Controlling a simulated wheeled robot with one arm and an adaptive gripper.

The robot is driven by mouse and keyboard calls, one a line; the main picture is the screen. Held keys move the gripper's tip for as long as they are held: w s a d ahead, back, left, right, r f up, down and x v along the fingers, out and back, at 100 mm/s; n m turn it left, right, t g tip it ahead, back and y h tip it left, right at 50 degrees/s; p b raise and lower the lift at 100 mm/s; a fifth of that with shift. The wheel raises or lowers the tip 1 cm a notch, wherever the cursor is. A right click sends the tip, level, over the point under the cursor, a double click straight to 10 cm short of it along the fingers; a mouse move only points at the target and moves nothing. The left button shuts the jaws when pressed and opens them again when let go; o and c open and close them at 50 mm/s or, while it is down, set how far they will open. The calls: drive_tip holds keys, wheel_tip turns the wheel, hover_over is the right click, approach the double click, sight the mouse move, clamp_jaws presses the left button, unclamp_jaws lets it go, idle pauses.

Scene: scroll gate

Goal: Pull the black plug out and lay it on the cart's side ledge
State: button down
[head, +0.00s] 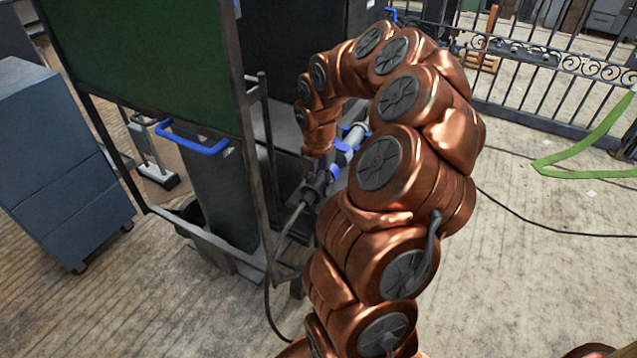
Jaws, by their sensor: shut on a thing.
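My copper arm reaches over to the cart, and my dark gripper (314,186) points down beside the cart's right side. The gripper is shut on the black plug, which is small and hard to tell apart from the dark fingers. A cable (287,234) runs from it down to the floor. The cart (252,165) has a grey metal frame and a green panel (143,60). I cannot tell whether the plug is still in its socket; the socket is not clearly visible. The side ledge cannot be made out clearly behind my arm and gripper.
Blue and white parts (345,146) sit close behind my gripper. A dark bin (222,195) with a blue handle (192,138) stands in the cart. A blue-grey cabinet (62,165) is at left. A black railing (545,75), a green strap (590,150) and open floor are at right.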

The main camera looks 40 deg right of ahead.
sight(321, 176)
drive_tip(key=shift+w+d+r+p, duration=0.2)
drive_tip(key=shift+d+p, duration=0.3)
drive_tip(key=shift+p, duration=0.2)
drive_tip(key=shift+d, duration=0.25)
drive_tip(key=c, duration=0.6)
unclamp_jaws()
drive_tip(key=shift+w, duration=0.1)
wheel_tip(321, 176, up, 12)
